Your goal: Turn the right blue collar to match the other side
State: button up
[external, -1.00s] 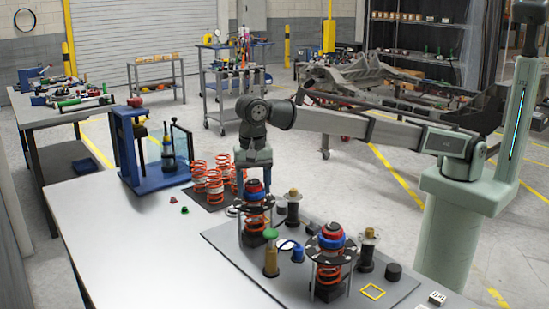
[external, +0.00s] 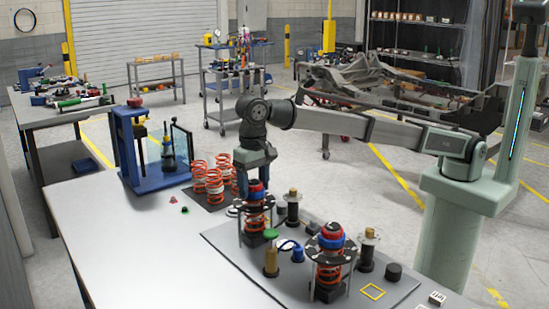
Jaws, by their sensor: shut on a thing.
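Two spring assemblies with orange coils stand on a grey plate (external: 225,240). The near one has a blue collar (external: 331,242) and a red ring at its top, above a black disc. The far one, further left in the picture, also has a blue collar (external: 256,187) and red ring above its spring. My gripper (external: 255,184) points down over this far assembly, its fingers around the top and shut on the blue collar. The fingers partly hide the collar, so its exact angle cannot be told.
A gold bottle (external: 271,262), a green cap (external: 271,234) and a small blue part (external: 297,254) stand between the assemblies. Dark posts stand behind them. Loose orange springs (external: 214,186) and a blue press (external: 128,150) are further left. The white table's front left is clear.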

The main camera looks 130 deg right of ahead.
jog(key=n, duration=0.8)
jog(key=o, duration=1)
jog(key=shift+r, duration=3.55)
